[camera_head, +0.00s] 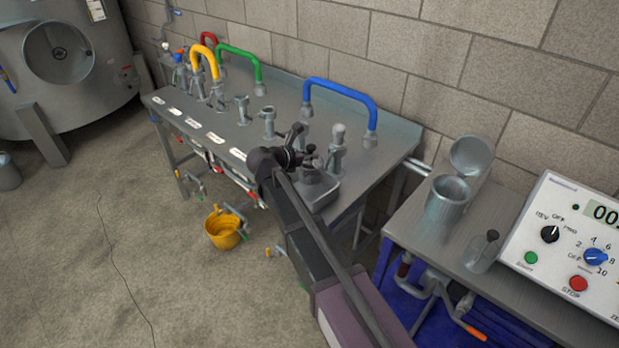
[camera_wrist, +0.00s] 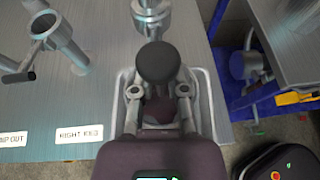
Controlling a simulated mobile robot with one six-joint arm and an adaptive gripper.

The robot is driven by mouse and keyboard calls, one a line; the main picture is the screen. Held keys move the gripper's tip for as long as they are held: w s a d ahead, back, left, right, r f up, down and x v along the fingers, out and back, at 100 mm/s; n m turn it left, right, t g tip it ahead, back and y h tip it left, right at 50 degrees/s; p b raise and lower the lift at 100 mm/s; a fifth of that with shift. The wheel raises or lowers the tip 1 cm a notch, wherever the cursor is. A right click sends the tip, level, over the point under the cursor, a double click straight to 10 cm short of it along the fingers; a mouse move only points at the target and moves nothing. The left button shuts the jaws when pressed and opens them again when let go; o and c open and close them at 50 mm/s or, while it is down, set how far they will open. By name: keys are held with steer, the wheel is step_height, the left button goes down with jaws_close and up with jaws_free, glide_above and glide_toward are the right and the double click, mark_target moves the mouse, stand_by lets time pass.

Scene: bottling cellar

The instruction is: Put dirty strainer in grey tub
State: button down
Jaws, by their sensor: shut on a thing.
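My gripper (camera_head: 308,160) is over the front right of the grey bench. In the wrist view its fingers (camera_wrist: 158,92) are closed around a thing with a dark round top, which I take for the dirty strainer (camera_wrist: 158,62). Most of the strainer's body is hidden by that top and the fingers. The grey tub (camera_head: 327,199) is a shallow open tray at the bench's front right corner. In the wrist view its rim (camera_wrist: 206,100) shows around and below the fingers. I cannot tell whether the strainer touches the tub.
Upright metal fittings and blue (camera_head: 340,91), green (camera_head: 238,51) and yellow (camera_head: 205,50) hoses stand along the bench. A metal pot (camera_head: 447,200) with a raised lid, a clear beaker (camera_head: 480,254) and a control box (camera_head: 580,250) are at right.

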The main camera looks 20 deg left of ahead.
mark_target(310, 171)
steer(key=shift+f+b, duration=1)
steer(key=shift+f, duration=0.35)
steer(key=shift+f, duration=0.1)
steer(key=shift+f+b, duration=1.75)
steer(key=shift+b, duration=0.1)
steer(key=shift+f, duration=0.1)
steer(key=c, duration=0.7)
jaws_free()
steer(key=shift+o, duration=0.2)
steer(key=shift+r, duration=0.2)
steer(key=p+v, duration=0.4)
steer(key=v, duration=0.8)
steer(key=shift+f+p, duration=0.2)
steer(key=shift+p, duration=0.1)
